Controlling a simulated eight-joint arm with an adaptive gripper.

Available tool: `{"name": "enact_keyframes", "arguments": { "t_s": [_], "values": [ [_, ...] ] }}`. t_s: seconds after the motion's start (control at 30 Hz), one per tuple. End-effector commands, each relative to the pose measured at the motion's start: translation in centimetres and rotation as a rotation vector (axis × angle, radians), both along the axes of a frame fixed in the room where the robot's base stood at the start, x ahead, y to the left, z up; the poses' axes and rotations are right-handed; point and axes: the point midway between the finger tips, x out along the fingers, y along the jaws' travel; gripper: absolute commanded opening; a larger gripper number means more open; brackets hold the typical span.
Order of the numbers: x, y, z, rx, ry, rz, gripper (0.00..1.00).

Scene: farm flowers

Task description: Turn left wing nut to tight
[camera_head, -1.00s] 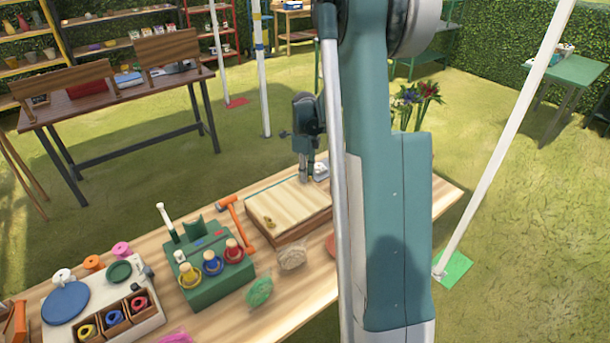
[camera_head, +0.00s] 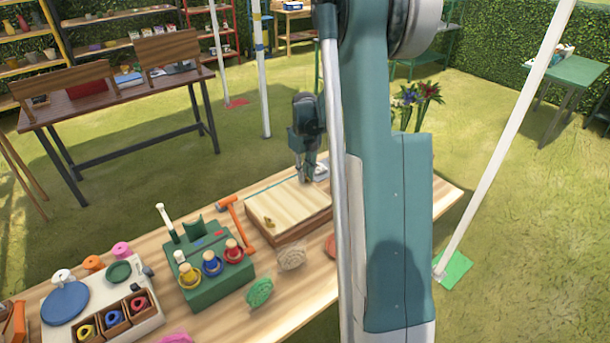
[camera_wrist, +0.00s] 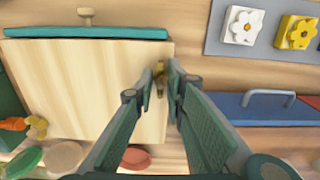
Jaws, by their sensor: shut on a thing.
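A pale wooden press board (camera_head: 285,205) lies on the table, and it fills the left half of the wrist view (camera_wrist: 90,75). A small brass wing nut (camera_head: 268,222) sits near its front left edge; it also shows at the board's left edge in the wrist view (camera_wrist: 37,126). Another brass wing nut (camera_wrist: 159,87) is at the board's opposite edge, partly hidden between my fingertips. My gripper (camera_wrist: 161,76) is shut on that second nut; in the head view the gripper (camera_head: 306,180) points down at the board's far edge. I cannot tell how tight either nut is.
An orange hammer (camera_head: 235,222) and a green stand with colored spools (camera_head: 212,285) are left of the board. In the wrist view, a grey panel with flower tiles (camera_wrist: 225,48) and a blue case with a handle (camera_wrist: 235,110) lie right of the gripper.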

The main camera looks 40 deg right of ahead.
Motion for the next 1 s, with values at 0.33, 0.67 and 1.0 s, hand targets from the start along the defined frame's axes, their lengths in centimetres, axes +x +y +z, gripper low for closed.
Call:
{"name": "enact_keyframes", "arguments": {
  "t_s": [0.33, 0.67, 1.0],
  "values": [
    [0.0, 0.0, 0.0, -0.001, 0.0, 0.0, 0.21],
    [0.0, 0.0, 0.0, 0.0, 0.0, 0.001, 0.29],
    [0.0, 0.0, 1.3, 0.0, 0.0, 0.001, 0.29]
  ]
}}
